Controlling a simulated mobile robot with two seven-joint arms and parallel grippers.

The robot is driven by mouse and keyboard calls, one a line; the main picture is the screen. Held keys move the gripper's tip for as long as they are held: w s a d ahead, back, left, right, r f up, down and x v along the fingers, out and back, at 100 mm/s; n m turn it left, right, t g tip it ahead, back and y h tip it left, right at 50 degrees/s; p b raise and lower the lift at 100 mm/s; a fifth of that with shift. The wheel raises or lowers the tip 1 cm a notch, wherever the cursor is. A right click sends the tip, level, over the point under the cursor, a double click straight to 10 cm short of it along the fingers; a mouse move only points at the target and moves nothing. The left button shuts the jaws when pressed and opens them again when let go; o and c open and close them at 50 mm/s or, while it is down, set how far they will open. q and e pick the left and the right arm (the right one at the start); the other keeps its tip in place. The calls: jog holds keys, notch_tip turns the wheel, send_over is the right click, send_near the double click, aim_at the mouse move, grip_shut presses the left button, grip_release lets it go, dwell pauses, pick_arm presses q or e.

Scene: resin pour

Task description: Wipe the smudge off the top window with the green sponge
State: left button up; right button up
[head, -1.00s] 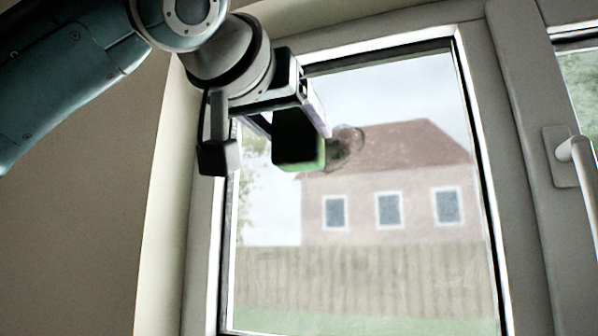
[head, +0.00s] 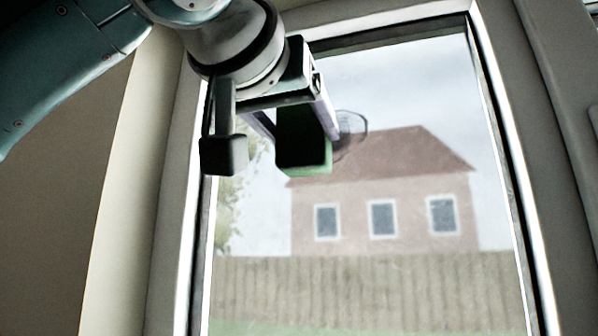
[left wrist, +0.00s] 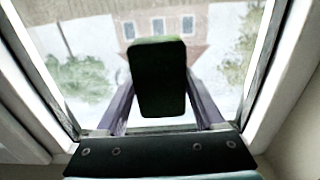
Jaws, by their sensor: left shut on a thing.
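The green sponge (head: 303,162) is held in my left gripper (head: 297,122); most of it looks dark, with a green lower edge. In the left wrist view the sponge (left wrist: 157,80) sits between the two fingers, in front of the glass. The smudge (head: 351,128) is a faint grey, ringed patch on the window pane (head: 420,90), just right of the gripper in the head view. Its left part is hidden behind the finger. I cannot tell whether the sponge touches the glass. My right gripper is not in view.
A pale window frame (head: 545,270) surrounds the pane, with a wall (head: 60,230) to the left. A house, fence and trees show through the glass. The pane right of and below the sponge is unobstructed.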

pick_arm(q)
jog(key=shift+x, duration=0.9)
dwell(0.5)
